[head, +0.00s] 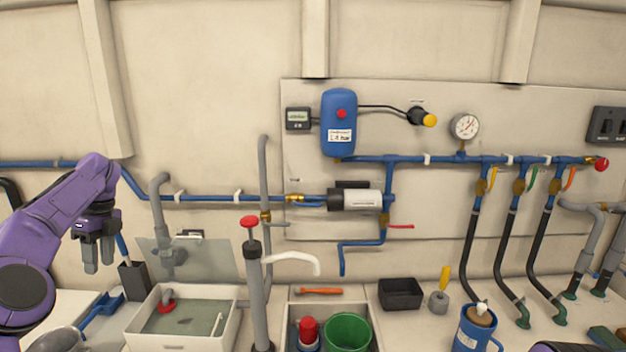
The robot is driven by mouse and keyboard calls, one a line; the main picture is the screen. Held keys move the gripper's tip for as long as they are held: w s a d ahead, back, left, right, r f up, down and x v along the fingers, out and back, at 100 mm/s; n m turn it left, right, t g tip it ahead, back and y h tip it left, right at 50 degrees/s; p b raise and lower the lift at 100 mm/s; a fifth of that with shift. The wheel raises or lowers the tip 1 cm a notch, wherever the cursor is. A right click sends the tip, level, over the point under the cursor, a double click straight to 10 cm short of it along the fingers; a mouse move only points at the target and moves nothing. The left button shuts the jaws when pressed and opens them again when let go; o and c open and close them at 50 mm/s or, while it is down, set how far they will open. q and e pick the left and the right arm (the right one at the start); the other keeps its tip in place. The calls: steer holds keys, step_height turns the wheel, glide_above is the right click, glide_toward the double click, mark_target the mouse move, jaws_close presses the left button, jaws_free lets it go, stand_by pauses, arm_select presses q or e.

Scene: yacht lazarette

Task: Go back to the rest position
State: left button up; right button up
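My purple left arm comes in from the left edge. Its grey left gripper (98,268) points down, above and behind the left end of the counter. Its two fingers look close together, and whether there is a gap between them is unclear. Nothing shows held in it, and it appears clear of the white basin (133,329) to its right. My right gripper does not show.
A grey hand pump (257,300) with red knob stands beside the basin. A tray holds a green bucket (348,332) and a red-topped item (308,330). A black bin (400,293) stands behind. Pipes, hoses and a blue tank (339,115) line the wall.

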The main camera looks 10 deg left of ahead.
arm_select(q)
steer(key=w+f+m+t+y+b, duration=0.15)
steer(key=w+f+m+y, duration=0.25)
steer(key=f+m+y, duration=1.2)
steer(key=s+d+f+m+t+h+b, duration=0.3)
steer(key=d+f+m+t+h, duration=0.4)
steer(key=d+f+m, duration=0.9)
steer(key=s+d+f+m+h+b, duration=0.1)
steer(key=s+d+f+m+h, duration=0.1)
steer(key=s+d+f+m, duration=0.35)
steer(key=s+d+f+m+h+b, duration=0.1)
steer(key=s+d+f+m+h, duration=0.15)
steer(key=s+f+m, duration=0.65)
steer(key=s+d+f+g+h+b, duration=0.1)
steer(key=s, duration=0.8)
steer(key=s+d+f+m+g+h+b, duration=0.1)
steer(key=s+f+g, duration=0.1)
steer(key=s, duration=0.7)
steer(key=shift+s+d+b, duration=0.15)
steer(key=shift+b, duration=0.2)
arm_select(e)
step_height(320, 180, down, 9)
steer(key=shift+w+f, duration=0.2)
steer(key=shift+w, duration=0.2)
